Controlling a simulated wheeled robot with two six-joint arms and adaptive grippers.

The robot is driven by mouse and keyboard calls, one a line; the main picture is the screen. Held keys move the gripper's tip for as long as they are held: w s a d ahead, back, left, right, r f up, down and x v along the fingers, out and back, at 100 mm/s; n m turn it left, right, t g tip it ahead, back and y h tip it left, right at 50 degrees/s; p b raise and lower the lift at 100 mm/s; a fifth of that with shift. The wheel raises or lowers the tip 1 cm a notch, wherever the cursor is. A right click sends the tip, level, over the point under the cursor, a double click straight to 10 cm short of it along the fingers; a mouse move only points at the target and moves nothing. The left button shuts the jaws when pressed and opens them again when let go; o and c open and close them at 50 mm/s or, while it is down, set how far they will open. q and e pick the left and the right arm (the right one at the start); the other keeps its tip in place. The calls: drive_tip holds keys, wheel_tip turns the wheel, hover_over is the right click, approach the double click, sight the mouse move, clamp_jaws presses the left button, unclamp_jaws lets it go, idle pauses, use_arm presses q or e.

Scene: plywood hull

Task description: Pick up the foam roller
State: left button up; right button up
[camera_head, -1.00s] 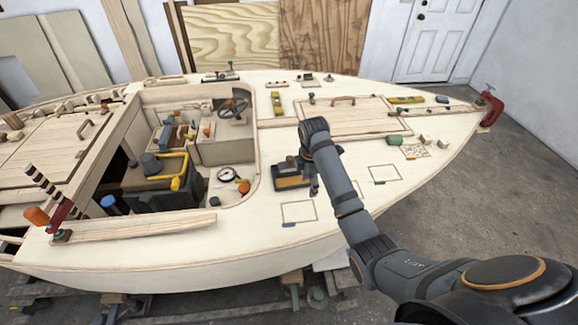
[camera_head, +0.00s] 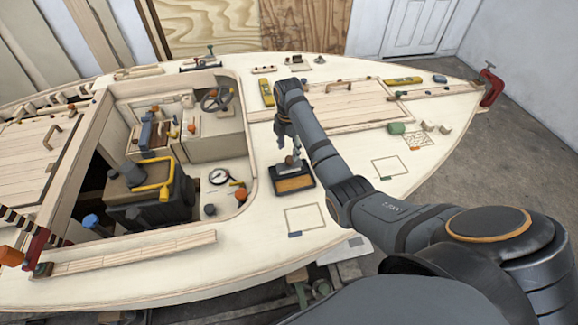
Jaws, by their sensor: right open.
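A small dark tray (camera_head: 309,184) with an orange-brown floor sits on the pale deck, right of the cockpit opening. A small grey piece, likely the foam roller (camera_head: 291,162), rests at the tray's far end; its handle is hard to make out. My right arm reaches in from the lower right. My right gripper (camera_head: 286,142) points down just above and behind the tray, open, with its fingertips partly hidden and small. I cannot tell whether it touches the roller. My left gripper is not in view.
The cockpit opening left of the tray holds a black box with a yellow handle (camera_head: 153,192). A green item (camera_head: 396,128) and a yellow level (camera_head: 403,81) lie on the deck at right. A red clamp (camera_head: 491,88) grips the bow.

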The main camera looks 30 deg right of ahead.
sight(289, 158)
drive_tip(key=shift+f+p, duration=0.3)
drive_tip(key=shift+f, duration=0.45)
wheel_tip(289, 158, down, 4)
drive_tip(key=shift+s+d+r+p, duration=0.1)
drive_tip(key=shift+d+p, duration=0.05)
drive_tip(key=shift+p, duration=0.25)
drive_tip(key=shift+f, duration=0.25)
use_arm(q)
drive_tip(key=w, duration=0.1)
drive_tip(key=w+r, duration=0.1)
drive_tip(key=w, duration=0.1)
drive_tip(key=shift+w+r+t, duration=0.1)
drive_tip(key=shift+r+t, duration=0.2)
use_arm(e)
clamp_jaws()
